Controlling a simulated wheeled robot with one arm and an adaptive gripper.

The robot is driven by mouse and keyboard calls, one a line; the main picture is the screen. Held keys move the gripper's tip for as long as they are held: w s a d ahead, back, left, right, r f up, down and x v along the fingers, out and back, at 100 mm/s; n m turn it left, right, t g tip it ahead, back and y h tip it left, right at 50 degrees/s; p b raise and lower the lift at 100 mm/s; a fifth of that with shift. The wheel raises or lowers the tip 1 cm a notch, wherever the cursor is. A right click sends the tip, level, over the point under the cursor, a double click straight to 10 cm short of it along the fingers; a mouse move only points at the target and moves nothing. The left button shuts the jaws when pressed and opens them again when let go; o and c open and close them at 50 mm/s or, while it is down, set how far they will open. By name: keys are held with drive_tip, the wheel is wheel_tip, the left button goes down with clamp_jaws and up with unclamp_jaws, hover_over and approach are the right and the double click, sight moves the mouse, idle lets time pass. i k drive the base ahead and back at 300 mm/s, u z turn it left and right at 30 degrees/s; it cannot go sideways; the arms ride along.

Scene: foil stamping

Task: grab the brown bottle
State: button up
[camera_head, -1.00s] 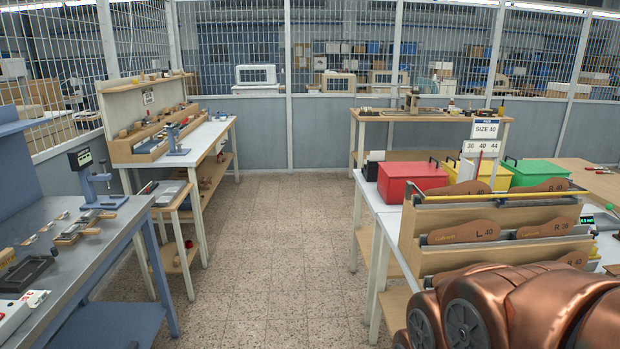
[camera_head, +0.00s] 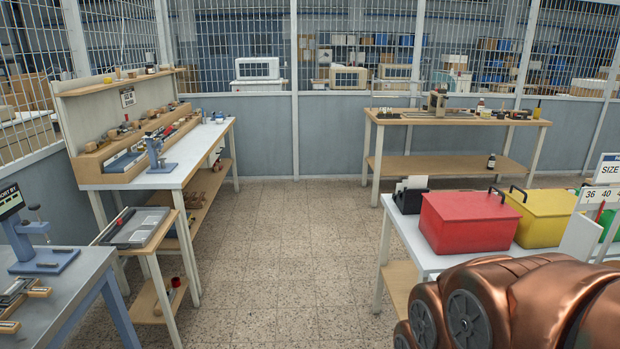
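A small dark bottle with a pale label (camera_head: 491,162) stands upright on the lower shelf of the far wooden bench. Another small dark bottle (camera_head: 480,105) stands on that bench's top, right of the machine. Both are too small to tell clearly whether they are brown. My copper-coloured arm fills the lower right corner, but my gripper is not in view.
The far bench (camera_head: 400,163) stands against the grey partition. A table with a red box (camera_head: 466,222) and a yellow box (camera_head: 541,215) is at the right. Workbenches line the left. The tiled floor (camera_head: 290,240) between them is clear.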

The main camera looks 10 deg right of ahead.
sight(482, 105)
drive_tip(key=i, duration=5.9)
drive_tip(key=z, duration=2.05)
drive_tip(key=i, duration=3.05)
drive_tip(key=z, duration=0.15)
